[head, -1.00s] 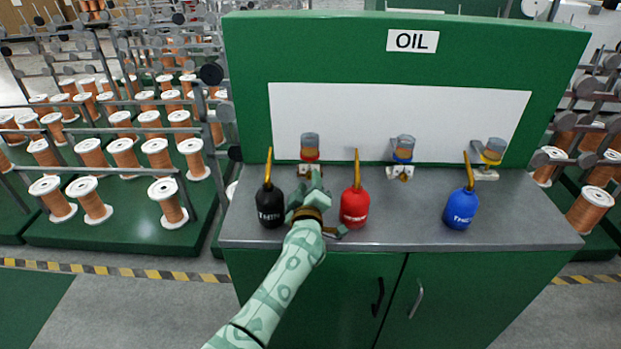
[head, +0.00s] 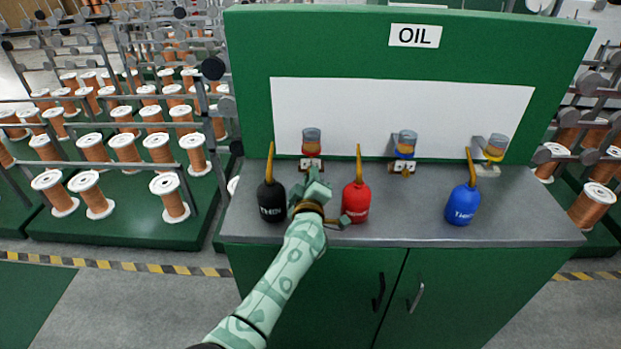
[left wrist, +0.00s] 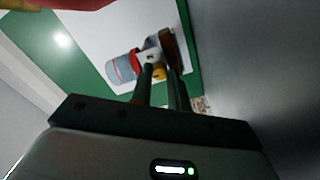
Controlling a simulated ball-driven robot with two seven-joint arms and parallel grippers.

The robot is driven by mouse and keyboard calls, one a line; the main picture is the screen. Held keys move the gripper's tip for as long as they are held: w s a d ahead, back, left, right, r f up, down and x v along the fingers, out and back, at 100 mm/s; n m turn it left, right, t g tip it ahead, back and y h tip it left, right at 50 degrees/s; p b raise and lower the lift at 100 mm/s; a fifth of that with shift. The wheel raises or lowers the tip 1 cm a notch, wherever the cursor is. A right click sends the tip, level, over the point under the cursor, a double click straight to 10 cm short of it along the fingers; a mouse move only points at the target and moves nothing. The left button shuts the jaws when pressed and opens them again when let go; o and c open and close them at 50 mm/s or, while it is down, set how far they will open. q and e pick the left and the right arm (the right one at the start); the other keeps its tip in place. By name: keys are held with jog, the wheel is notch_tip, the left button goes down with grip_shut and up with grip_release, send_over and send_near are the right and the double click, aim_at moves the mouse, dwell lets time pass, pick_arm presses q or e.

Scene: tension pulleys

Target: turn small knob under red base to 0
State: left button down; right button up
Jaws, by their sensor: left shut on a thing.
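The oil cup (head: 312,137) with the red base (head: 312,153) is mounted low on the white panel, the leftmost of three cups. A white block with the small knob sits under its red base. My left gripper (head: 313,178) is just in front of that block, between the black and red oil cans, and partly hides it. In the left wrist view the red base (left wrist: 135,62) and a small brass-coloured knob (left wrist: 157,73) show at my fingertips (left wrist: 159,76). My left gripper is shut on the knob. The knob's setting cannot be read. My right gripper is out of view.
A black oil can (head: 271,201) stands close left of my left gripper and a red oil can (head: 356,202) close right. A blue oil can (head: 461,205) stands farther right. Cups with blue (head: 404,154) and yellow (head: 493,155) bases are to the right. The counter's front right is clear.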

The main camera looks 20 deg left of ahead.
pick_arm(q)
jog(key=n, duration=0.5)
jog(key=shift+f, duration=0.1)
jog(key=n, duration=0.6)
jog(key=shift+f+n, duration=0.1)
jog(key=shift+n, duration=0.3)
jog(key=c, duration=1.3)
grip_release()
jog(key=shift+c, duration=0.2)
jog(key=shift+s, duration=0.15)
